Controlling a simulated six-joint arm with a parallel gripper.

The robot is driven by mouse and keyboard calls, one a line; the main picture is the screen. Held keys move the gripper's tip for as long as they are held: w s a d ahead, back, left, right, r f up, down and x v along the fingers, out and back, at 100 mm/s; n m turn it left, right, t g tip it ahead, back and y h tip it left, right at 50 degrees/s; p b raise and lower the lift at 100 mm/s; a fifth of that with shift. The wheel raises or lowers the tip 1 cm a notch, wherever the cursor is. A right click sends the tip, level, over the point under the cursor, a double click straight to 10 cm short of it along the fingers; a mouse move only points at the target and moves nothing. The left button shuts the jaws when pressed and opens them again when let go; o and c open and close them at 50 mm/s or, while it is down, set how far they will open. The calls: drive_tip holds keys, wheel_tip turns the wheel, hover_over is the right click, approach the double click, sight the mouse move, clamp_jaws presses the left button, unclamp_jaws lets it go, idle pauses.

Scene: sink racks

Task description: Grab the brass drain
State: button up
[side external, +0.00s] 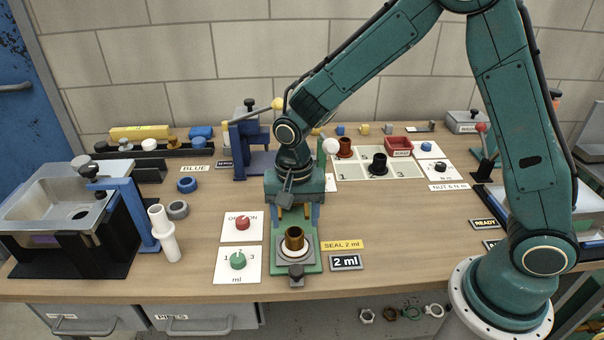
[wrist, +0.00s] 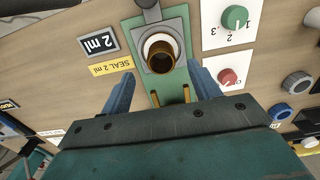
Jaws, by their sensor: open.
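The brass drain (side external: 294,239) is a short brown-gold tube. It stands upright in a white ring (side external: 294,252) on a green fixture (side external: 311,262) near the table's front. In the wrist view, the drain (wrist: 160,58) shows its dark open mouth. My gripper (side external: 294,207) is behind and above the drain in the side view. In the wrist view, my gripper (wrist: 163,77) has its two blue fingers spread wide and empty, with the drain ahead between their lines. The fingers appear apart from the drain; their exact height is hard to tell.
Two yellow posts (wrist: 186,94) rise from the fixture beside the drain. A dark clamp knob (side external: 296,271) sits at its front. Dials on white cards (side external: 240,228) lie left, "2 ml" label (side external: 346,262) right. Open table lies right of the labels.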

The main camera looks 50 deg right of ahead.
sight(295, 233)
drive_tip(key=shift+f, duration=2.65)
drive_tip(key=shift+c, duration=0.4)
drive_tip(key=c, duration=1.1)
